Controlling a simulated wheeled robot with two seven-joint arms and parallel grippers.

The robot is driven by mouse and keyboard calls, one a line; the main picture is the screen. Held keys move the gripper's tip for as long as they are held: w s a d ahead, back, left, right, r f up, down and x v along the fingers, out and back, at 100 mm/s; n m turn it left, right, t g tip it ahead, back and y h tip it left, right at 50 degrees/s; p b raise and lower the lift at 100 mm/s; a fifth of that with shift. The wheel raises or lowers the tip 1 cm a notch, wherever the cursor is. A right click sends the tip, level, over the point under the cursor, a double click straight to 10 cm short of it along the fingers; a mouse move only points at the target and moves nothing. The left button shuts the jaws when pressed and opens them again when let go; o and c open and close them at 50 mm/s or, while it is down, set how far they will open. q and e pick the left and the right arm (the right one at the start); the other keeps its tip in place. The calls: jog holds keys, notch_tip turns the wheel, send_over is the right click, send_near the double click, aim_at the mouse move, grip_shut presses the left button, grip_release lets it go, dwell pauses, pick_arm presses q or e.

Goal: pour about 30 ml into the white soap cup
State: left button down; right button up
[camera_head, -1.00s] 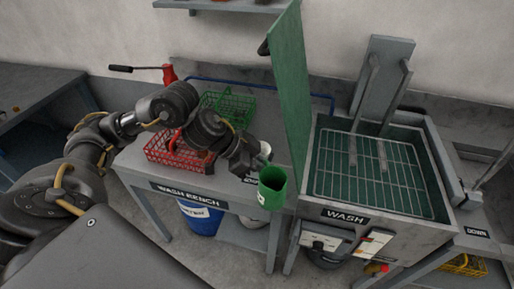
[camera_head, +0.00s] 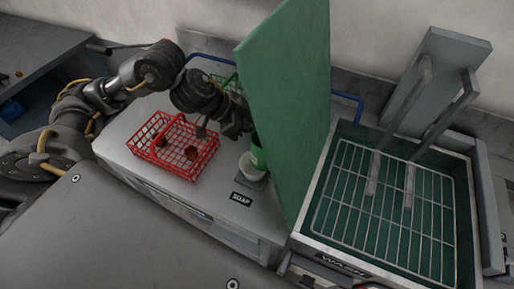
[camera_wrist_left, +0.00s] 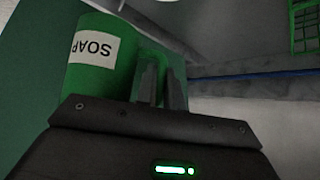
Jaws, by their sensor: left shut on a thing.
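The green soap jug (camera_head: 258,154) is above or just behind the white soap cup, partly hidden by the green panel; I cannot tell the gap. My left gripper (camera_wrist_left: 160,88) is shut on the jug's handle, and the jug (camera_wrist_left: 88,62) shows its SOAP label upside down in the left wrist view. The white soap cup (camera_head: 246,168) stands on a dark pad behind the SOAP plate, partly covered by the jug. I cannot see its inside, any liquid stream or a level. My right gripper is out of view.
A red wire basket (camera_head: 200,160) with brown pieces sits left of the cup. A green basket (camera_head: 230,82) is behind my arm. The tall green panel (camera_head: 285,100) stands close on the right, beside the wash basin (camera_head: 318,232) with its wire rack. The bench front (camera_head: 200,200) is clear.

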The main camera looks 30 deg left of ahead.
pick_arm(q)
jog(key=shift+r, duration=0.1)
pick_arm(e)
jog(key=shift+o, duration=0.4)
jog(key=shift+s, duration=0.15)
pick_arm(q)
jog(key=shift+w, duration=0.25)
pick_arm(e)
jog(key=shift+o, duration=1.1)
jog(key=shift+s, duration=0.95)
pick_arm(q)
jog(key=w+a+f+m+g, duration=0.1)
jog(key=w+f, duration=0.2)
jog(key=w, duration=0.1)
jog(key=w+a+f+m+g+h, duration=0.1)
jog(key=w+a+f+m, duration=0.1)
jog(key=w+f, duration=0.2)
jog(key=w+a+f+m+g, duration=0.1)
jog(key=w+a+f+m, duration=0.1)
jog(key=w+f, duration=0.2)
jog(key=shift+w+f+g+b, duration=0.3)
jog(key=shift+w+g, duration=0.1)
jog(key=shift+w, duration=0.2)
jog(key=shift+w+f+m+h, duration=0.15)
jog(key=shift+f+m+h, duration=0.15)
jog(key=shift+f, duration=0.25)
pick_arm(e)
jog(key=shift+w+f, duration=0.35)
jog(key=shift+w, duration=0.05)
